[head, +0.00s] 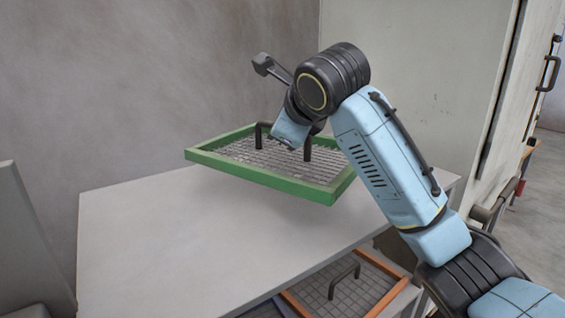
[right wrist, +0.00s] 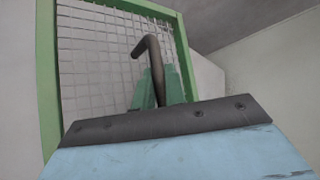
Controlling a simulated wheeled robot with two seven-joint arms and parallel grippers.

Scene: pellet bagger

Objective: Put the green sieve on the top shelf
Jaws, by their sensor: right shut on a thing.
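The green sieve (head: 334,192), a green frame with a pale mesh and a dark handle, is over the grey top shelf (head: 190,240) in the head view. It seems held above the surface, its left corner against the wall in the picture; the gap is hard to judge. My right gripper (head: 290,138) is shut on the sieve's handle, its fingertips mostly hidden in the head view. In the right wrist view the green fingers (right wrist: 160,88) close around the dark handle (right wrist: 150,48), with the sieve's frame (right wrist: 47,80) behind. My left gripper is not in view.
An orange-framed sieve (head: 385,299) with a dark handle lies on a lower level under the top shelf's front edge. A grey wall stands behind, and a pale cabinet (head: 425,70) stands at the right. The shelf's left and front parts are bare.

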